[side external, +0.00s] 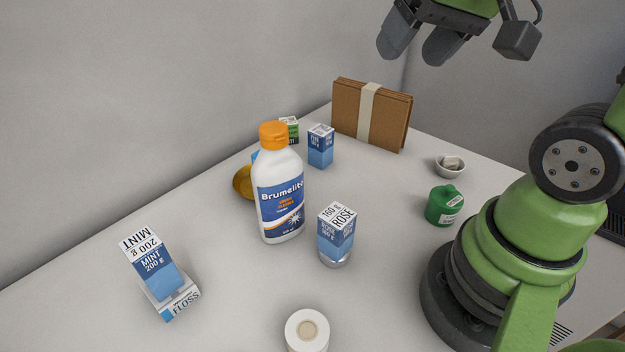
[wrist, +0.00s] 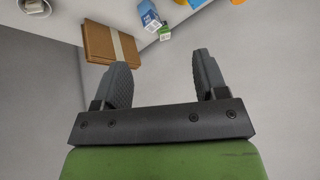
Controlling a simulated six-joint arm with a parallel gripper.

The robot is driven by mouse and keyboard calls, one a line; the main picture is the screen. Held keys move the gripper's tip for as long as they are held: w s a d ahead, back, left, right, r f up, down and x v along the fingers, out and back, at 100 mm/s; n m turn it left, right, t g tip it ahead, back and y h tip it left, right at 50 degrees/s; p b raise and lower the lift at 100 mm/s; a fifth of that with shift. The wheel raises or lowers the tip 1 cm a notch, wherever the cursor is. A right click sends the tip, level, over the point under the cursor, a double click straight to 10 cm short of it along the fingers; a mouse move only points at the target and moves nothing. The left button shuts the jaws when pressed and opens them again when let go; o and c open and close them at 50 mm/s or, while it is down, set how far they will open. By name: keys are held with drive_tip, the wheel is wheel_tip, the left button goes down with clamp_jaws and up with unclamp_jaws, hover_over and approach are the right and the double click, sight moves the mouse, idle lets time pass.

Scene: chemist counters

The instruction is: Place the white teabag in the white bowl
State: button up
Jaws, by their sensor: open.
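The white bowl (side external: 450,168) stands on the counter at the right, near the back edge. The white teabag (side external: 451,161) sits inside it. In the wrist view the bowl (wrist: 34,9) is at the top left corner, partly cut off, with the pale teabag (wrist: 32,5) in it. My gripper (side external: 412,52) is high above the counter at the top of the side view, well apart from the bowl. Its two fingers are spread with nothing between them, and in the wrist view the open gripper (wrist: 160,75) is empty too.
A brown folder bundle (side external: 371,115) stands at the back, left of the bowl. A green jar (side external: 444,205) is just in front of the bowl. A white bottle (side external: 281,205) and several small cartons stand left and centre. The front left counter (side external: 70,300) is clear.

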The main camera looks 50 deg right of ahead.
drive_tip(key=s+a+r+n+t+y, duration=0.1)
drive_tip(key=s+a+y, duration=0.1)
drive_tip(key=s+a, duration=0.3)
drive_tip(key=shift+a+r+t, duration=0.2)
drive_tip(key=shift+a+t, duration=0.1)
drive_tip(key=shift+a, duration=0.1)
drive_tip(key=shift+s, duration=0.1)
idle(0.7)
